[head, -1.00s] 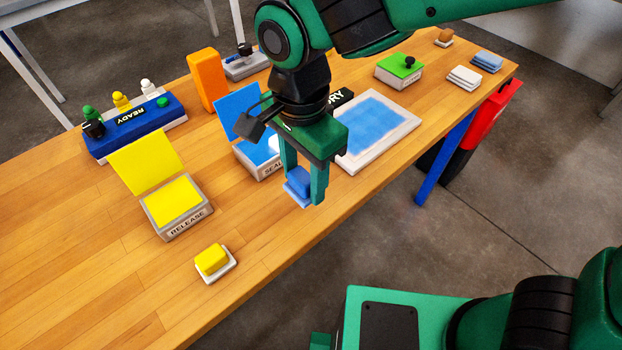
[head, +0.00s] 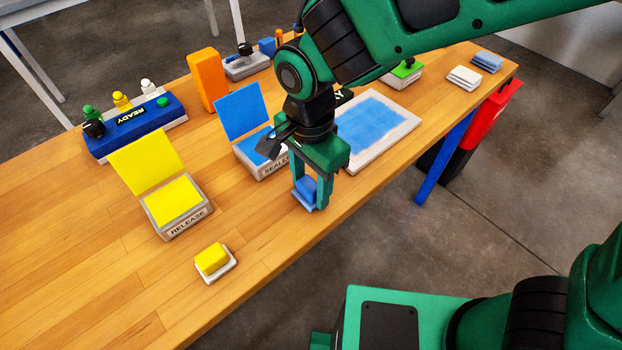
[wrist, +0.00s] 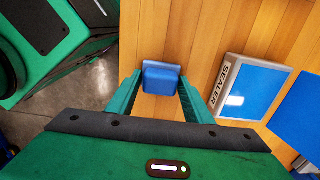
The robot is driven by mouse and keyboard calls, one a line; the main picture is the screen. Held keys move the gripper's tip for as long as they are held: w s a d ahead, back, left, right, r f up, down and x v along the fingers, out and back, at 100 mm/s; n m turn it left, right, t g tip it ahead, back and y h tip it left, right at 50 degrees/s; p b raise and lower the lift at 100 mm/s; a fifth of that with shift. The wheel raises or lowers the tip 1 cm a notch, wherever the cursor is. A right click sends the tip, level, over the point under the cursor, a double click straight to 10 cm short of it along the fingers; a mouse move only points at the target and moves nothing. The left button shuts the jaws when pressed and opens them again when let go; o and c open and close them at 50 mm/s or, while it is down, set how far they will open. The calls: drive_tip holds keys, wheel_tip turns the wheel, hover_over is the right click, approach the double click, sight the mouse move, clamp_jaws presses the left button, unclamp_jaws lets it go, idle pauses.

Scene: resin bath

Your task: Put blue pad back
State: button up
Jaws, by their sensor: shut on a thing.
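The blue pad (head: 307,186) is between the fingers of my gripper (head: 311,195), which is shut on it, near the table's front edge. In the wrist view the blue pad (wrist: 161,81) sits between the fingertips, with a pale bluish plate edge (wrist: 160,67) showing beyond it. I cannot tell whether the pad touches a holder or the table beneath. The open SEALER box (head: 262,162), with blue ink and a raised blue lid (head: 240,110), is just left of and behind the gripper. It also shows in the wrist view (wrist: 224,88).
A yellow pad (head: 211,258) rests on a white holder at the front left, near the open RELEASE box (head: 178,222). A white-framed blue panel (head: 402,130) lies right of the gripper. An orange block (head: 207,80) and a blue READY unit (head: 130,128) stand behind. The front-middle wood is clear.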

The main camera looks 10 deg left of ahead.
sight(311, 182)
drive_tip(key=o, duration=1.1)
wheel_tip(311, 182, up, 12)
drive_tip(key=shift+d+r, duration=0.1)
